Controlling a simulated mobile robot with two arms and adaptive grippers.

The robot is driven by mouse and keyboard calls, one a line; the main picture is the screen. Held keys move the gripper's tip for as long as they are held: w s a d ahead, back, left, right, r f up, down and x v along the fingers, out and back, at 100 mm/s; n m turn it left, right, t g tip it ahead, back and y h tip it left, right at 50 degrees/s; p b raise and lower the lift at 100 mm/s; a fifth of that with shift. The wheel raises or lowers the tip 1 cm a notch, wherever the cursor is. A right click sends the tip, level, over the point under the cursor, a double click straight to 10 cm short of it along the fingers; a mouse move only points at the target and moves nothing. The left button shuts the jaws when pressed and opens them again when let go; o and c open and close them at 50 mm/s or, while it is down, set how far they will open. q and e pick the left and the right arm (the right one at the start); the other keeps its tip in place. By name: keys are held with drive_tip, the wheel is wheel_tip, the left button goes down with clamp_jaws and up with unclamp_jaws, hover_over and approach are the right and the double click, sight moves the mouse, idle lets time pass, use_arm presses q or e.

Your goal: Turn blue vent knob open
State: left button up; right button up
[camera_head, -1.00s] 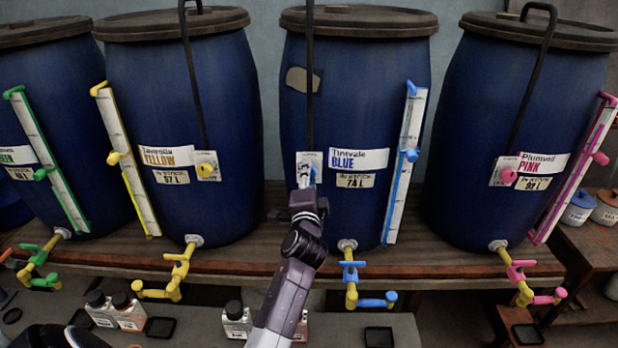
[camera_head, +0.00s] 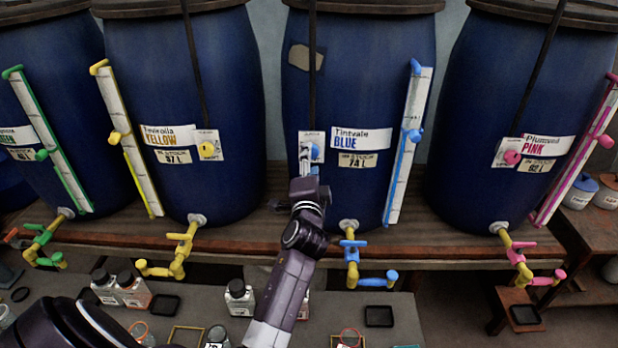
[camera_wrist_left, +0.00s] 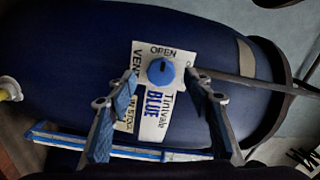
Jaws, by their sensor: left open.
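The blue vent knob (camera_wrist_left: 160,71) sits on a white plate on the blue vat (camera_head: 375,90), beside the "Tintvale BLUE" label (camera_head: 361,139). In the left wrist view a dark pointer mark on the knob points toward the word OPEN. In the head view the knob (camera_head: 315,151) is partly covered by my left gripper (camera_head: 307,160). In the left wrist view my left gripper (camera_wrist_left: 160,92) is open, with one finger on each side of the knob and a visible gap to it. My right gripper cannot be made out in these views.
A sight gauge (camera_head: 408,150) with blue fittings runs down the vat's right side. A blue tap (camera_head: 353,262) sticks out below. Jars and bottles (camera_head: 238,297) stand on the lower bench.

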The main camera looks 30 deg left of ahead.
use_arm(q)
drive_tip(key=v, duration=0.9)
drive_tip(key=d+f+g+h, duration=0.1)
drive_tip(key=d+f+h, duration=0.25)
drive_tip(key=f, duration=0.85)
drive_tip(key=d+f+g+h, duration=0.15)
drive_tip(key=d+f, duration=0.35)
drive_tip(key=f, duration=0.7)
drive_tip(key=s+d+f+g+h+b, duration=0.15)
drive_tip(key=s+f, duration=0.25)
drive_tip(key=f, duration=0.5)
drive_tip(key=s+d+f+g+h, duration=0.1)
drive_tip(key=s+d+f+h, duration=0.15)
drive_tip(key=f, duration=0.55)
drive_tip(key=s+d+f+n+g, duration=0.2)
drive_tip(key=s+d+f+g, duration=0.1)
drive_tip(key=s+f, duration=0.65)
drive_tip(key=s+a+f+n+g, duration=0.1)
drive_tip(key=s+f, duration=0.4)
drive_tip(key=s, duration=0.6)
drive_tip(key=s+a+f+n+g, duration=0.1)
drive_tip(key=s+f+n+g, duration=0.1)
drive_tip(key=s+f, duration=0.4)
drive_tip(key=s+a+f+n+g, duration=0.1)
drive_tip(key=s+f+g, duration=0.2)
drive_tip(key=s, duration=1.3)
wheel_tip(320, 180, down, 3)
drive_tip(key=shift+a+f+n+h+b, duration=0.1)
drive_tip(key=shift+a+n+h+b, duration=0.05)
drive_tip(key=shift+n+h+b, duration=0.2)
